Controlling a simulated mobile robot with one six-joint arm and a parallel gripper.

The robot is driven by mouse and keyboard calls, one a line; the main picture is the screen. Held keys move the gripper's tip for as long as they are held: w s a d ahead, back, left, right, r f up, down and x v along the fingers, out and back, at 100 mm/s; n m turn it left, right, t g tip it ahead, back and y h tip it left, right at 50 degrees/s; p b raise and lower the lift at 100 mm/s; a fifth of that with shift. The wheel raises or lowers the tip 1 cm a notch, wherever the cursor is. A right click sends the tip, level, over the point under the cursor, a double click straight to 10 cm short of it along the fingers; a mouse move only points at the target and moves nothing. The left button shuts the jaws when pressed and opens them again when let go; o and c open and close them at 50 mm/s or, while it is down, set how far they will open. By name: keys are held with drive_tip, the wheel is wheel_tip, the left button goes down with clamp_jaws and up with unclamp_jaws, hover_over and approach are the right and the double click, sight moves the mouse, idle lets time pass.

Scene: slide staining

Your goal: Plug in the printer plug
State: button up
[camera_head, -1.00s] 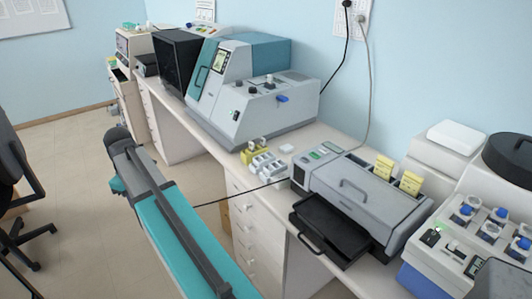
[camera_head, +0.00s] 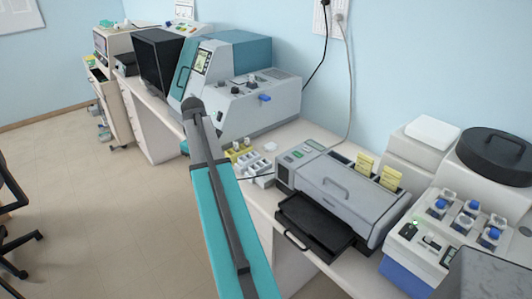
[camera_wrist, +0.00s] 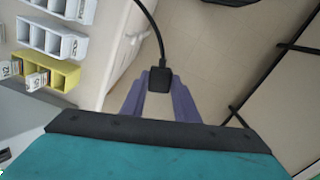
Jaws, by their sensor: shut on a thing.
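My gripper (camera_wrist: 160,100) is shut on the black printer plug (camera_wrist: 160,79), held between its two purple fingers in the wrist view. A black cable (camera_wrist: 153,25) bends up from the plug. In the head view my arm hides the gripper and plug. A thin dark cable (camera_head: 258,177) runs from the left side of the grey printer (camera_head: 345,197) to behind my arm. A white wall socket panel (camera_head: 330,18) is at the top of the head view, with a black plug and a grey plug in it. The held plug is apart from the panel.
The white bench (camera_head: 285,135) carries a large grey-teal machine (camera_head: 240,100), slide racks (camera_head: 250,165) and a staining unit (camera_head: 440,235). The printer's black tray (camera_head: 312,228) juts over the front edge. A yellow rack (camera_wrist: 50,70) shows in the wrist view. Open floor lies left.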

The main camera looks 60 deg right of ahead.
drive_tip(key=s+d+r+m+p, duration=0.2)
drive_tip(key=s+d+m, duration=0.1)
drive_tip(key=s+d, duration=1.2)
drive_tip(key=shift+s+d+r+p, duration=0.3)
drive_tip(key=shift+s+d, duration=0.1)
drive_tip(key=shift+d, duration=0.7)
drive_tip(key=shift+f, duration=0.15)
drive_tip(key=b, duration=0.4)
hover_over(266, 176)
drive_tip(key=shift+w+f, duration=0.1)
drive_tip(key=shift+f, duration=2.65)
drive_tip(key=shift+p, duration=0.7)
drive_tip(key=shift+f, duration=0.65)
drive_tip(key=o, duration=1.1)
drive_tip(key=shift+c, duration=0.2)
